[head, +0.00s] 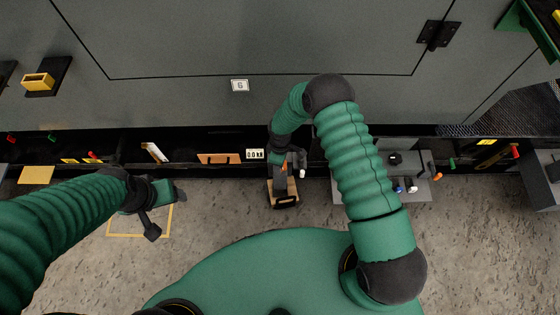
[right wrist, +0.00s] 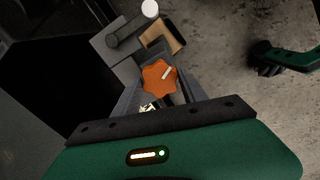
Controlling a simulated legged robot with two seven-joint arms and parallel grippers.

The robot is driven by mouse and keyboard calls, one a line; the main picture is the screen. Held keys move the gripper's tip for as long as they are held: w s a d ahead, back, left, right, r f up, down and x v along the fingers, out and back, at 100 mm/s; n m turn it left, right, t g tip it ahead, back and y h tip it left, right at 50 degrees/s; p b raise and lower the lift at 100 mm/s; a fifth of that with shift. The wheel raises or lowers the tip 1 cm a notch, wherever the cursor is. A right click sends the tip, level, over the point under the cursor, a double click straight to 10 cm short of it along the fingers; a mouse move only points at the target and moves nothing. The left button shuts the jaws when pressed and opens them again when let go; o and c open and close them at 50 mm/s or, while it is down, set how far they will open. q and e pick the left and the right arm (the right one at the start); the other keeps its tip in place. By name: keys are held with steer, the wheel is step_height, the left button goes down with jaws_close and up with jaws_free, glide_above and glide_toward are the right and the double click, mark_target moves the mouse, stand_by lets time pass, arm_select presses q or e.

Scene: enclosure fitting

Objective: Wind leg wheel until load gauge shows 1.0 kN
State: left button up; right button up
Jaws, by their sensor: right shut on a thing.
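The leg wheel (right wrist: 158,76) is an orange, lobed knob with a pale mark on its face. In the right wrist view it sits between the two fingers of my right gripper (right wrist: 160,92), which is shut on it. In the head view my right gripper (head: 282,172) is at the enclosure's lower edge, and only a bit of orange shows there. The load gauge (head: 254,154) is a small white display just left of that gripper; its digits look like zeros but are too small to read surely. My left gripper (head: 164,200) is away at the left, above the floor; its jaws are unclear.
A grey enclosure wall (head: 200,50) with a label marked 6 (head: 240,85) fills the back. A wooden-looking block (head: 284,195) lies below the right gripper. A grey bracket with small knobs (head: 395,185) stands to the right. A yellow square outline (head: 120,236) marks the floor at left.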

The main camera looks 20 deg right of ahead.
steer(key=m+p, duration=0.1)
steer(key=m, duration=0.4)
steer(key=shift+w, duration=0.1)
steer(key=shift+m, duration=0.4)
steer(key=o, duration=1.4)
steer(key=shift+c, duration=0.2)
steer(key=shift+r, duration=0.1)
step_height(320, 180, up, 17)
steer(key=p, duration=0.5)
steer(key=shift+f+p, duration=0.2)
steer(key=shift+p, duration=0.2)
